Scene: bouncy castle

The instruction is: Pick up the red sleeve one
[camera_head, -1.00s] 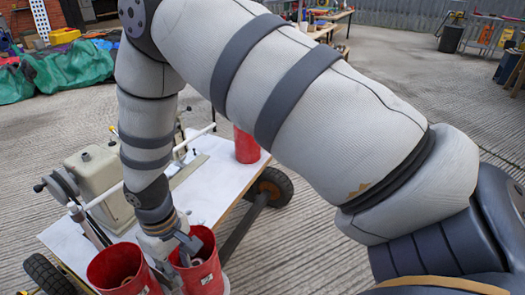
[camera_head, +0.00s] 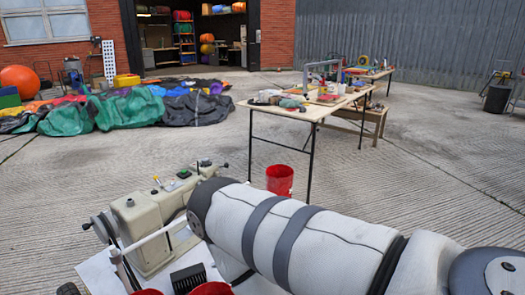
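No thing that I can clearly tell as the red sleeve one shows. A red bucket-like container (camera_head: 280,180) stands beyond my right arm, its lower part hidden by the arm. Two more red containers are cut off by the bottom edge, one at the left (camera_head: 146,292) and one to its right (camera_head: 211,288); their insides are out of view. My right arm comes in from the right and lies across the lower picture, with its gripper out of view. My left gripper is not in view.
A beige sewing machine (camera_head: 150,230) stands on the white-topped cart (camera_head: 100,272). A dark ribbed object (camera_head: 188,278) is beside it. Behind are a cluttered table (camera_head: 262,109), folded coloured fabric (camera_head: 125,108) and an open storage doorway.

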